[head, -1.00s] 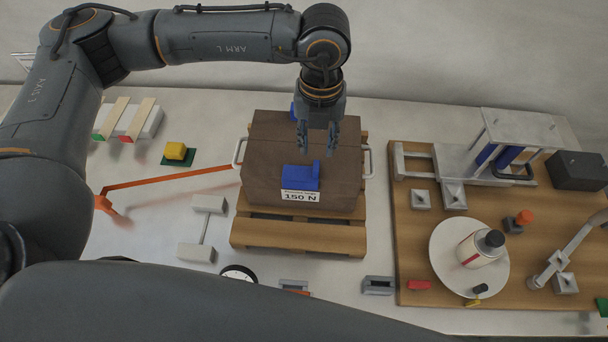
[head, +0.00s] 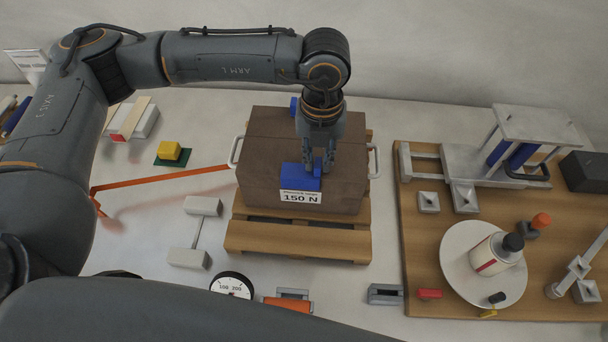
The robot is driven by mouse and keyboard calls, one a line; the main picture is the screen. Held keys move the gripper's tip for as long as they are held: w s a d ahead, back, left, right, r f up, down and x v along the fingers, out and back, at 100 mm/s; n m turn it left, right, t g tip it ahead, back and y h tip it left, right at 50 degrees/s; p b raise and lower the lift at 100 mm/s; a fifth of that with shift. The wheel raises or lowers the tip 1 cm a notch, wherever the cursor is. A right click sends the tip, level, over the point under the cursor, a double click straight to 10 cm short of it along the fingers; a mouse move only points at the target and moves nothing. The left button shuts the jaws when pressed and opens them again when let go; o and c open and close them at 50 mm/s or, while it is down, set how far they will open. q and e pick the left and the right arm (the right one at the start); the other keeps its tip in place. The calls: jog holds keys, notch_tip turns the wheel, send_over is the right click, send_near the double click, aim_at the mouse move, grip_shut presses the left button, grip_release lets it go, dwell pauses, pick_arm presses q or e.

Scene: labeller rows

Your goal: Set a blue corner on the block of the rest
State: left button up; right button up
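A blue corner (head: 294,177) with a flat part and an upright fin sits on the front top edge of a brown box (head: 262,150). My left gripper (head: 318,170) points down at this corner, its two fingers close in around the fin; they look shut on it. A second blue corner (head: 294,104) shows at the box's back edge, partly hidden behind my gripper. A pale piece of two blocks joined by a thin rod (head: 198,232) lies left of the box; I cannot tell whether it is the rest. My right gripper is not in view.
The box has white side handles and a "150 N" label (head: 300,197), and stands on a wooden pallet (head: 297,242). A round gauge (head: 232,284) and orange piece (head: 288,304) lie in front. An orange bar (head: 160,179) lies left. A wooden board (head: 418,270) with fixtures fills the right.

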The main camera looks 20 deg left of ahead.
pick_arm(q)
grip_shut()
jog(key=shift+r+p, duration=1.6)
jog(key=shift+r, duration=2.45)
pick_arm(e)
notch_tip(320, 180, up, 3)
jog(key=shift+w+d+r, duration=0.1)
pick_arm(q)
jog(key=shift+f, duration=0.15)
